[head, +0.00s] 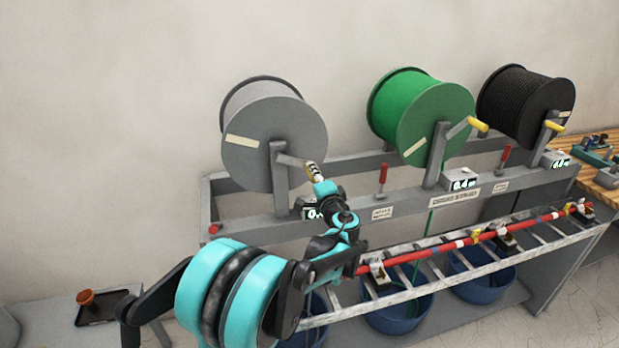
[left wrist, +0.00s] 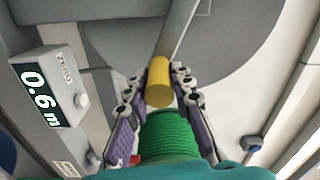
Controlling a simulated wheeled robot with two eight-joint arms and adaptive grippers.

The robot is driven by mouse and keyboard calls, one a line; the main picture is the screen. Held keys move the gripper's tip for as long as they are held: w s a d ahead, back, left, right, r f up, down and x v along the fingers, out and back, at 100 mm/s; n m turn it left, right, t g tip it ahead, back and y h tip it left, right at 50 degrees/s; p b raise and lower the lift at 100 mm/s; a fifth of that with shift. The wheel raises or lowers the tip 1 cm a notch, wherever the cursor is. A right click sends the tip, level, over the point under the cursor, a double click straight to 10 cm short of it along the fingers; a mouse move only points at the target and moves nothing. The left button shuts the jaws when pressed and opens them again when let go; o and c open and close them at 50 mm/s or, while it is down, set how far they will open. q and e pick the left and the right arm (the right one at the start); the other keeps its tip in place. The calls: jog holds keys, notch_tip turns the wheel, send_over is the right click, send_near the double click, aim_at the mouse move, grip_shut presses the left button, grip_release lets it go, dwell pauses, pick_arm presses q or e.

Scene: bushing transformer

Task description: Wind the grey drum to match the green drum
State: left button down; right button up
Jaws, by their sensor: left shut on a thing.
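The grey drum (head: 272,140) stands on the rack at the left, with a pale label on its face and a crank arm (head: 290,160). My left gripper (head: 313,170) is shut on the crank's yellow handle (left wrist: 159,82), which shows between both fingers in the left wrist view (left wrist: 158,88). The grey drum's counter (left wrist: 48,90) reads 0.6 m there; in the head view my arm partly covers it. The green drum (head: 425,115) stands to the right, its crank handle (head: 477,124) free. Its counter (head: 462,181) is too small to read surely. My right gripper is out of view.
A black drum (head: 525,105) stands at the far right of the rack. Red levers (head: 383,175) stand on the rail. A ladder-like frame with a red bar (head: 430,251) runs in front, above blue tubs (head: 395,312). A dark tray (head: 103,308) lies lower left.

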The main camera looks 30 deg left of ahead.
pick_arm(q)
jog(key=shift+w+d+r+n, duration=0.1)
jog(key=shift+w+r+n, duration=0.1)
jog(key=shift+r+n, duration=0.5)
jog(key=shift+w+d+r+p, duration=0.1)
jog(key=shift+r+p, duration=0.35)
jog(key=shift+p, duration=0.05)
jog(key=c, duration=1.3)
grip_release()
jog(key=v, duration=1.2)
